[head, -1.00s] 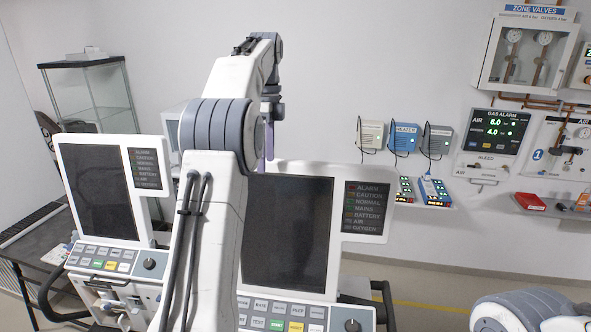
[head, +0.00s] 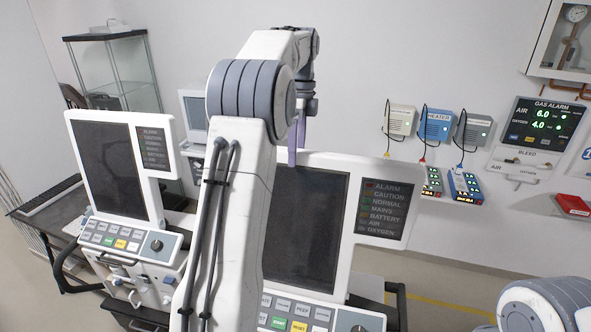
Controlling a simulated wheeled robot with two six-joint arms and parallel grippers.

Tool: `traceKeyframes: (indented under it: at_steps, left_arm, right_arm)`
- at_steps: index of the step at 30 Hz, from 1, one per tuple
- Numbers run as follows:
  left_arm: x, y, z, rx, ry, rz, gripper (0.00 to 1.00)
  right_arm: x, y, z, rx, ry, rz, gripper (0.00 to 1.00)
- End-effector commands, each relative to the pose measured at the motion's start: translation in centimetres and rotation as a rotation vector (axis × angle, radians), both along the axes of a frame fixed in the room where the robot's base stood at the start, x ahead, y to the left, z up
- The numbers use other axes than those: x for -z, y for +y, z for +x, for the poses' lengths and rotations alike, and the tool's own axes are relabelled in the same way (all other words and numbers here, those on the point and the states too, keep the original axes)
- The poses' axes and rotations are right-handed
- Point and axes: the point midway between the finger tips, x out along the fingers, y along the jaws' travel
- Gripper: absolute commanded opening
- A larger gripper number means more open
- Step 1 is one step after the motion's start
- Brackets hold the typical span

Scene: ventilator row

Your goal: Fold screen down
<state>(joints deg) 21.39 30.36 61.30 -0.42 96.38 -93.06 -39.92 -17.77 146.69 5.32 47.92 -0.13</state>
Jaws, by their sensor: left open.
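The nearer ventilator's screen (head: 305,230) is a dark upright panel in a white frame with an ALARM-to-OXYGEN status list on its right. It stands above a keypad panel (head: 290,310). My left arm crosses in front and hides the screen's left side. My left gripper (head: 297,142) hangs from that arm at the screen's top edge, with its purple fingers pointing down. It is open, and nothing shows between the fingers. I cannot tell whether it touches the frame. My right arm shows only as a white link at the bottom right, with its gripper out of view.
A second ventilator with an upright screen (head: 108,168) stands at the left, and another screen (head: 195,115) behind it. A glass cabinet (head: 115,75) is at the back left. Wall boxes (head: 436,125), a gas alarm panel (head: 543,125) and a red box (head: 572,205) are on the right.

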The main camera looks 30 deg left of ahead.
Motion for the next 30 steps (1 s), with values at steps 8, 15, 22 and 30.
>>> traceKeyframes:
  at_steps: [8,15,22,30]
  left_arm:
    - [3.7,0.0,-0.7,-0.003,0.003,-0.001,0.9]
    - [5.2,0.1,-0.9,-0.005,0.0,0.0,0.9]
    - [5.3,0.1,-0.9,-0.005,-0.002,0.0,0.9]
    - [5.2,0.1,-0.9,-0.005,-0.001,0.0,0.0]
  right_arm:
    - [-0.9,0.0,0.0,0.0,0.0,0.0,0.0]
    - [-1.1,0.0,0.0,0.0,0.0,0.0,0.0]
    - [-1.0,0.0,0.0,0.0,0.001,-0.001,0.0]
    - [-1.0,0.0,0.0,0.0,0.0,0.0,0.0]
